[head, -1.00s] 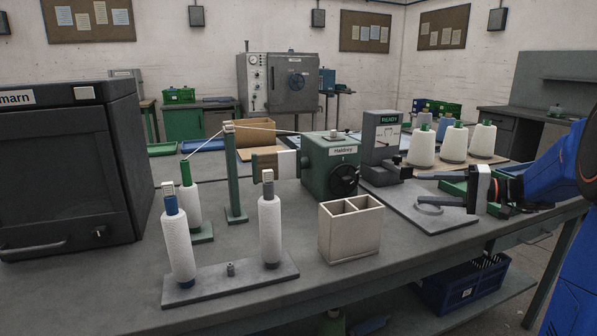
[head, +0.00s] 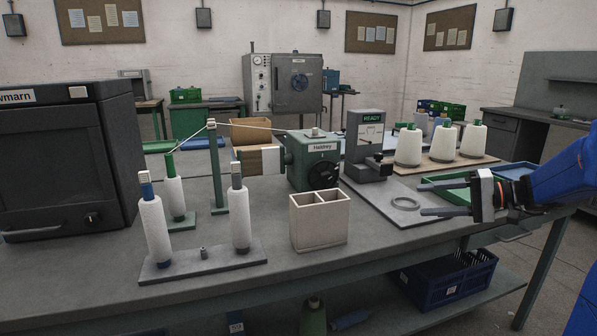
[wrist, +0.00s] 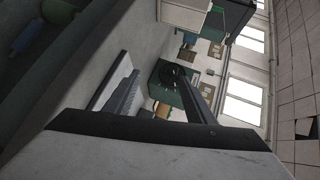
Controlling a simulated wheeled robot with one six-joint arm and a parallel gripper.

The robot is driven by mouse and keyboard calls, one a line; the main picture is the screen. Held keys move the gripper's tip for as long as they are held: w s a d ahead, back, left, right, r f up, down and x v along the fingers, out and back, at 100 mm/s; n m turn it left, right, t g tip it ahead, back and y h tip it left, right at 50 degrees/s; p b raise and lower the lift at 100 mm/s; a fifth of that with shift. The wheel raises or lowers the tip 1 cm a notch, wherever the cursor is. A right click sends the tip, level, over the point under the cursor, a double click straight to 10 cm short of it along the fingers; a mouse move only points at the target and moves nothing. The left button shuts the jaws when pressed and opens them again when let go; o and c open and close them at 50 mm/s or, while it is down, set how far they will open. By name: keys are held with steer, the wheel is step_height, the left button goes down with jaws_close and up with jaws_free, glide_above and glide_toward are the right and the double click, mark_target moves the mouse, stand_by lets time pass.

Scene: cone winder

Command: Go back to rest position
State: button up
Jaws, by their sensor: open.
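My gripper (head: 426,198) is at the right side of the bench in the head view. Its two dark fingers point left and are spread apart with nothing between them. The blue arm comes in from the right edge. In the wrist view the open fingers (wrist: 165,95) also show, with the green Haldrey machine (wrist: 172,85) beyond them.
A green tray (head: 450,184) and a blue tray (head: 513,171) lie close behind my gripper. The grey READY gauge (head: 366,150), white cones (head: 442,143), a two-part beige box (head: 319,222) and a stand with white bobbins (head: 155,228) stand on the bench. A blue crate (head: 448,277) sits below.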

steer(key=s+a+f+n+g+h, duration=0.1)
steer(key=s+a+f+g+h, duration=0.15)
steer(key=s+a, duration=0.4)
steer(key=s+a+f+g+h, duration=0.1)
steer(key=s+a+f+h, duration=0.25)
steer(key=s, duration=0.65)
steer(key=s+d+f+n+t+h, duration=0.1)
steer(key=s+d+f+h, duration=0.1)
steer(key=s, duration=0.5)
steer(key=s+d+f+n+t+h, duration=0.1)
steer(key=s+f+h, duration=0.4)
steer(key=s, duration=0.3)
steer(key=shift+s+d+f+n+h, duration=0.15)
steer(key=shift+d+f+n+h, duration=0.2)
steer(key=shift+f, duration=0.1)
